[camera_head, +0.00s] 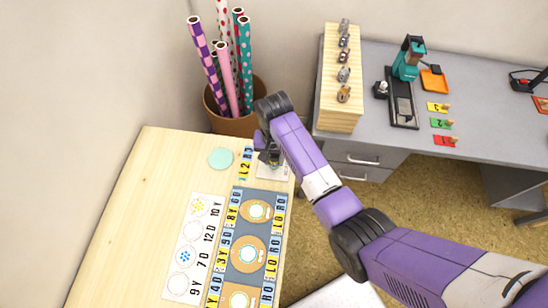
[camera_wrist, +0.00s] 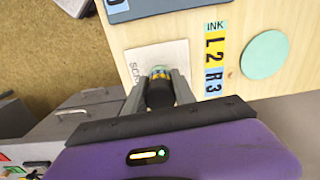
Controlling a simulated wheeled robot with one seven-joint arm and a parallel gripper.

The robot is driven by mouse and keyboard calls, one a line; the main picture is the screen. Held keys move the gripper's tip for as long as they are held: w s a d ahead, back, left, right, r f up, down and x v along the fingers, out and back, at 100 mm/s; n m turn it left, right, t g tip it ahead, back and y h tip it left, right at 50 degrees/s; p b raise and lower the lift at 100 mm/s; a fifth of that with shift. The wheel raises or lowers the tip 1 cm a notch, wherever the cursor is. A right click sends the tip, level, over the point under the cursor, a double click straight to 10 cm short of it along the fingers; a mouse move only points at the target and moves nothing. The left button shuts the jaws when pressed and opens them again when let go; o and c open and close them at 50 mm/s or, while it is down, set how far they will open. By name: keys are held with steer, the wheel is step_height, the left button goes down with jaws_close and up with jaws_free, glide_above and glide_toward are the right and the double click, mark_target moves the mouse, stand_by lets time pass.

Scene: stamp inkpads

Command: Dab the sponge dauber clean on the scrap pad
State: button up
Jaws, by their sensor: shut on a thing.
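My gripper (camera_wrist: 160,84) is shut on the sponge dauber (camera_wrist: 160,92), a dark cylinder with a yellow and teal band at its far end. The scrap pad (camera_wrist: 142,56) is a pale square lettered "SCRAP", partly covered by the dauber and a finger in the wrist view. In the head view my gripper (camera_head: 270,156) is over the scrap pad (camera_head: 273,174), near the table's right edge. The dauber points down at the pad; I cannot tell whether its sponge touches it. The sponge face is hidden.
A round mint pad (camera_head: 221,158) and an ink label strip (camera_head: 245,163) lie left of the scrap pad. A white card of printed circles (camera_head: 193,247) and a blue strip (camera_head: 249,238) lie nearer. A pot of rolled paper (camera_head: 233,122) stands behind. A grey desk (camera_head: 470,95) is at right.

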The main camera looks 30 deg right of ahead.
steer(key=shift+f, duration=0.7)
stand_by(1.9)
steer(key=shift+r+p, duration=0.6)
steer(key=shift+r, duration=0.1)
steer(key=shift+r+p, duration=0.75)
steer(key=shift+r, duration=1.45)
steer(key=shift+f+b, duration=1.35)
steer(key=shift+f, duration=0.85)
steer(key=shift+f, duration=0.65)
